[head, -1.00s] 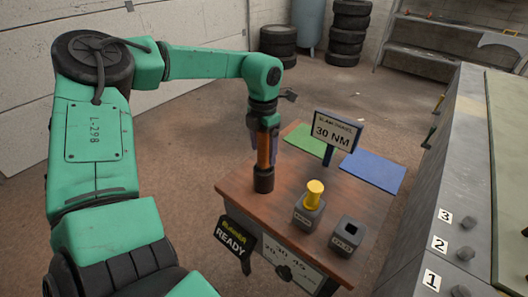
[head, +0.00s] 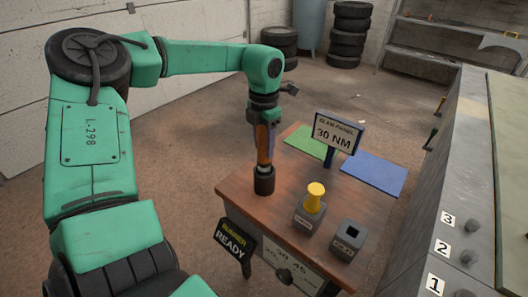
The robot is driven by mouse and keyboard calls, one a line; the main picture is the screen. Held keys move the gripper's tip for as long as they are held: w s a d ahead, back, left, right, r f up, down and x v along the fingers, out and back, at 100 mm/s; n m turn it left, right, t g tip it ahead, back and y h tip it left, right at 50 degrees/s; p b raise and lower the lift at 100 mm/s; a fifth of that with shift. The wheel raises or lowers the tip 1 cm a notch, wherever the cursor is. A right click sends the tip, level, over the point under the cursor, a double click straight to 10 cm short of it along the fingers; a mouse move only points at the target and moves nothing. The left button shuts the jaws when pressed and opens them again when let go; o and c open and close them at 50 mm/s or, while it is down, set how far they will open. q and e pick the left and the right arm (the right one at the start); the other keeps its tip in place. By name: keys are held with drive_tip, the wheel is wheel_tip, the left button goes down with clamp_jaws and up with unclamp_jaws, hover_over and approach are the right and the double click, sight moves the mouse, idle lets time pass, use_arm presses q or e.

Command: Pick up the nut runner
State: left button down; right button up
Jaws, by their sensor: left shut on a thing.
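Below the orange body a short silvery piece shows above the dark round holder (head: 264,184). The lower tip is hidden, and I cannot tell whether it is still inside the holder. My right gripper is not in view.
On the bench (head: 283,203) stand a grey block with a yellow piece (head: 315,197), a grey block with a square hole (head: 347,240), a "30 NM" sign (head: 334,134), a green mat (head: 308,141) and a blue mat (head: 374,172). A "READY" sign (head: 232,243) hangs in front.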

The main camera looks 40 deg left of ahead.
use_arm(q)
wheel_tip(320, 180, up, 18)
drive_tip(key=shift+b, duration=0.3)
drive_tip(key=shift+f, duration=0.1)
